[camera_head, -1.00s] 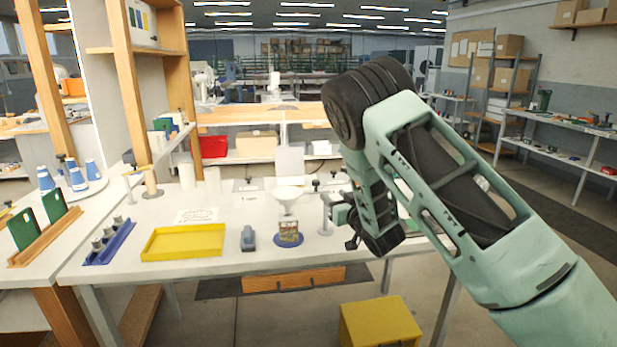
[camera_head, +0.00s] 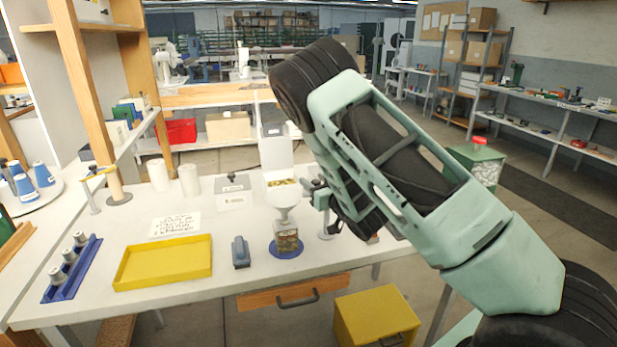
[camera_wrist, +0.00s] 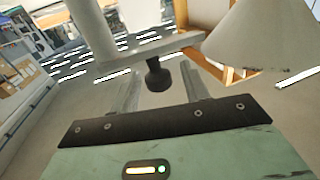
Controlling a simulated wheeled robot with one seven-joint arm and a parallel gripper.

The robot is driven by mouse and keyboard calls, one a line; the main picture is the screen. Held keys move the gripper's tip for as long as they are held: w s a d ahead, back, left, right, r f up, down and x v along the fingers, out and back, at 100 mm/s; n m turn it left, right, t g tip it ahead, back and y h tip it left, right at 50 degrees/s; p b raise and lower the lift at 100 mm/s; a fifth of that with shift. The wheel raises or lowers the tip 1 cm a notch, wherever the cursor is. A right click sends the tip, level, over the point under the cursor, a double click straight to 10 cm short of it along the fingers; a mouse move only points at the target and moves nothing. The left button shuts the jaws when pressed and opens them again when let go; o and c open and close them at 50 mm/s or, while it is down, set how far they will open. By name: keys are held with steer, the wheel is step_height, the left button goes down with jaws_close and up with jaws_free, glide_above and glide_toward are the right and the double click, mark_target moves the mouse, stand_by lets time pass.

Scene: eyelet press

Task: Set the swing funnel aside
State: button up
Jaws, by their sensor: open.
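The swing funnel (camera_head: 284,197) is a white cone over a clear container (camera_head: 287,241) with brownish contents, which stands on a round blue base (camera_head: 302,272). Its post (camera_head: 327,222) stands just right of it, partly behind my arm. In the wrist view the white cone (camera_wrist: 262,42) is at upper right, joined to a pale bar (camera_wrist: 150,50) that runs left to the post (camera_wrist: 92,27). A black knob (camera_wrist: 157,76) hangs from the bar. My gripper (camera_wrist: 160,92) is open, with the knob appearing between its fingers; contact is not visible. In the head view the fingertips are largely hidden.
A yellow tray (camera_head: 121,281), a blue rack (camera_head: 90,264) with grey cylinders and a grey-blue device (camera_head: 240,252) stand left of the funnel. A lidded white box (camera_head: 234,199) stands behind. A yellow box (camera_head: 378,318) is below the front edge. Bare tabletop lies between tray and device.

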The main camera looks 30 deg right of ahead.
jaws_close()
steer(key=shift+w+m+h+b, duration=0.15)
steer(key=shift+m+h+b, duration=0.15)
steer(key=shift+h+b, duration=0.1)
steer(key=m+h+b, duration=0.2)
steer(key=h, duration=0.1)
steer(key=w+m+g+h+b, duration=0.1)
steer(key=h, duration=0.1)
steer(key=shift+d+f+b, duration=0.2)
steer(key=shift+f+b, duration=0.05)
steer(key=shift+b, duration=0.15)
steer(key=m+g+h, duration=0.1)
steer(key=m+h+b, duration=0.1)
steer(key=h, duration=0.1)
steer(key=shift+w+d+r+m+g, duration=0.1)
steer(key=shift+w+d+m+g, duration=0.1)
steer(key=shift+m+g, duration=0.15)
steer(key=shift+w+d+r+m+g+h+b, duration=0.1)
steer(key=shift+d+m+g+h+b, duration=0.15)
steer(key=shift+m+g+h, duration=0.6)
steer(key=shift+w+d+m+g+h+b, duration=0.2)
steer(key=shift+m+g+h, duration=0.25)
steer(key=shift+h, duration=0.6)
steer(key=shift+s+g, duration=0.1)
steer(key=shift+g, duration=0.15)
